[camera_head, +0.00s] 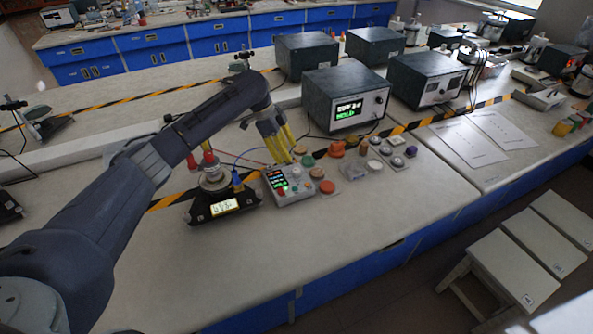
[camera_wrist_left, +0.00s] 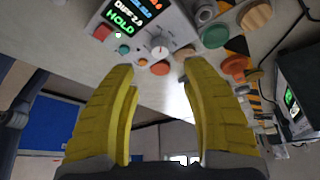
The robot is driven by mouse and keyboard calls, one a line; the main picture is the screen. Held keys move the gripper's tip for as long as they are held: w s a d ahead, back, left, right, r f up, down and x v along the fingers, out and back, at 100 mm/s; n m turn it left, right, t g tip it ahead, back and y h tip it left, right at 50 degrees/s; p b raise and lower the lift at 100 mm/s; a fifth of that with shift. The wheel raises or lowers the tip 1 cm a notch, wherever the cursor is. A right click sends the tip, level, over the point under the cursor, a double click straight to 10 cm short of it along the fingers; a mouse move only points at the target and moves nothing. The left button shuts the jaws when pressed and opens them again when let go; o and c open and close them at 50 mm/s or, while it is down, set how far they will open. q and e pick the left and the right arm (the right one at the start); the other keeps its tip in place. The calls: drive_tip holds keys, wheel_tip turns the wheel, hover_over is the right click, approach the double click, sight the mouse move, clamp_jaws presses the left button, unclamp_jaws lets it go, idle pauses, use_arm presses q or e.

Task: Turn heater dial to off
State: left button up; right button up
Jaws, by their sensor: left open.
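A grey control box (camera_head: 289,185) with a lit red and green display stands on the bench, and it also shows in the left wrist view (camera_wrist_left: 130,25). On its face is a pale round dial (camera_wrist_left: 160,48) with a red pointer mark; I cannot tell from a label whether this is the heater dial. My left gripper (camera_head: 284,157) has yellow fingers, open and empty, just behind the box. In the left wrist view its fingertips (camera_wrist_left: 160,75) lie either side of the dial's line, apart from it. My right gripper is not in view.
A scale-like device (camera_head: 222,206) with a lit screen stands left of the box. Coloured round knobs, including an orange one (camera_head: 327,187), sit close on its right. A dark instrument (camera_head: 345,99) with a green display is behind. The bench front is clear.

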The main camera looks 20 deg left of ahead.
sight(296, 170)
use_arm(q)
drive_tip(key=x, duration=0.8)
drive_tip(key=shift+d+f, duration=0.1)
drive_tip(key=shift+f, duration=0.2)
